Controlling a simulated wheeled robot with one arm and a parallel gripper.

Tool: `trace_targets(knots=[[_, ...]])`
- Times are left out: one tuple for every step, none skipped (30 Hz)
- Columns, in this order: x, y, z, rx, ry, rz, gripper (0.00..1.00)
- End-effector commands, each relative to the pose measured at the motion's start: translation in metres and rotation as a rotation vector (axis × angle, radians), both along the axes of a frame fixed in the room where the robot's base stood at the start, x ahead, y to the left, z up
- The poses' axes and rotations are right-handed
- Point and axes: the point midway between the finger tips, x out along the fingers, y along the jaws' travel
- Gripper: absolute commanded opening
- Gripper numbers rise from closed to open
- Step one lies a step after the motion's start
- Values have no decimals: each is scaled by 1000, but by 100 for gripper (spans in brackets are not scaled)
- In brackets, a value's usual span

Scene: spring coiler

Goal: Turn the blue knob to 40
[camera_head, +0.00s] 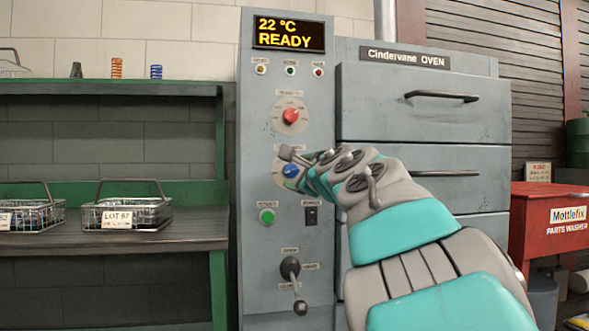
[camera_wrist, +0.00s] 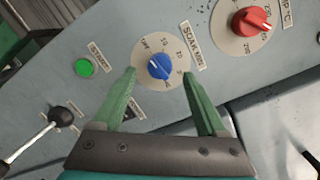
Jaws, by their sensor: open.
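The blue knob (camera_head: 291,170) sits on a round pale dial on the grey control panel, partly covered by my arm in the head view. In the wrist view the blue knob (camera_wrist: 159,66) shows in full on its dial (camera_wrist: 143,52), labelled SOAK. A white pointer line on it points to the upper left, toward the start of the scale. My gripper (camera_wrist: 158,72) is open, with its two green fingers to either side of the dial's lower part. Whether the fingertips are level with the knob's face is hard to tell; they do not grip it.
A red knob (camera_head: 290,116) on its dial is above the blue one. A green button (camera_head: 267,216), a black switch (camera_head: 311,215) and a lever (camera_head: 294,281) are below. The display (camera_head: 289,35) reads 22 °C READY. Oven drawers (camera_head: 425,105) stand to the right.

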Motion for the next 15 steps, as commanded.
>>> trace_targets(knots=[[7,3,0,0,3,2,75],[10,4,0,-1,4,1,75],[13,5,0,-1,4,1,75],[15,6,0,-1,4,1,75],[17,7,0,-1,4,1,75],[19,8,0,0,3,2,75],[20,9,0,0,3,2,75],[21,9,0,1,3,2,75],[22,10,0,1,2,1,75],[23,10,0,1,2,1,75],[24,10,0,1,2,1,75],[24,11,0,2,2,1,75],[24,11,-1,2,2,1,75],[24,11,-1,2,2,1,75],[24,11,-1,2,2,1,75]])
